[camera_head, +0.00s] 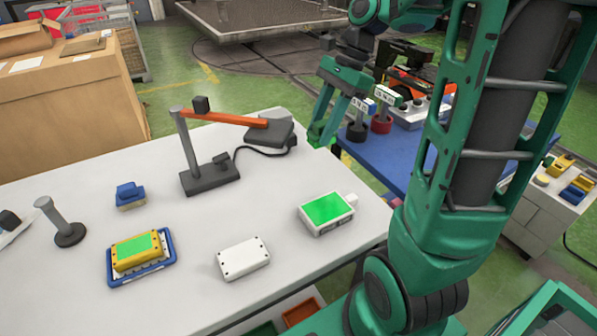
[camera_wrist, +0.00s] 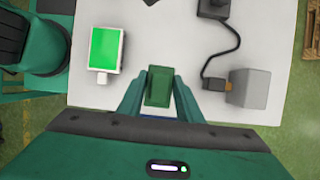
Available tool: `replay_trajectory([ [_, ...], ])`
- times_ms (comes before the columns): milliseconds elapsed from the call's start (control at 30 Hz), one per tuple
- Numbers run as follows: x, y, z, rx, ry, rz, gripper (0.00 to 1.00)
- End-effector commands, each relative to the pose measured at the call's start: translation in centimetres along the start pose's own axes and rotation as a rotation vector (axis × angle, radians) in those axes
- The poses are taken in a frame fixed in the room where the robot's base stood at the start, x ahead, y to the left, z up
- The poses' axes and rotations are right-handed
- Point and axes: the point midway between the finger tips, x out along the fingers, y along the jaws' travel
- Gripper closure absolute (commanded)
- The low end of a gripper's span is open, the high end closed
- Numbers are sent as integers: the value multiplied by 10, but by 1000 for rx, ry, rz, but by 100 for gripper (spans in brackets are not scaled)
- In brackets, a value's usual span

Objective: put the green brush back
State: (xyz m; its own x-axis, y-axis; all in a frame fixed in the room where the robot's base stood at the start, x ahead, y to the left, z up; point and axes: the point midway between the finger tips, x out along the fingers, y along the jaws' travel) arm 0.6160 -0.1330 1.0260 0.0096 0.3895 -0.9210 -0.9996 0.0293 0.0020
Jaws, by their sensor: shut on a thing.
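My gripper (camera_head: 322,118) is above the far right edge of the white table (camera_head: 195,310). In the wrist view my gripper (camera_wrist: 159,92) is shut on a small green block (camera_wrist: 159,87), which looks like the green brush. The brush (camera_head: 317,137) is partly hidden by the fingers in the head view. In the wrist view it lies over the table's edge strip, apart from the things on the table.
A green-screened white box (camera_head: 326,211), white box (camera_head: 243,258), blue tray (camera_head: 113,280) holding a yellow box, blue-topped block (camera_head: 130,195) and orange-armed stand (camera_head: 210,180) occupy the table. A blue table (camera_head: 375,155) with two round-based posts stands behind.

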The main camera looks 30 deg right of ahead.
Motion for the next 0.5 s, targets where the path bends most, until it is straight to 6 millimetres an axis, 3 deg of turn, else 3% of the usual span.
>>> replay_trajectory([
  [367,6,-3,14,-23,0,10,92],
  [500,18,-3,11,-23,-2,14,92],
])
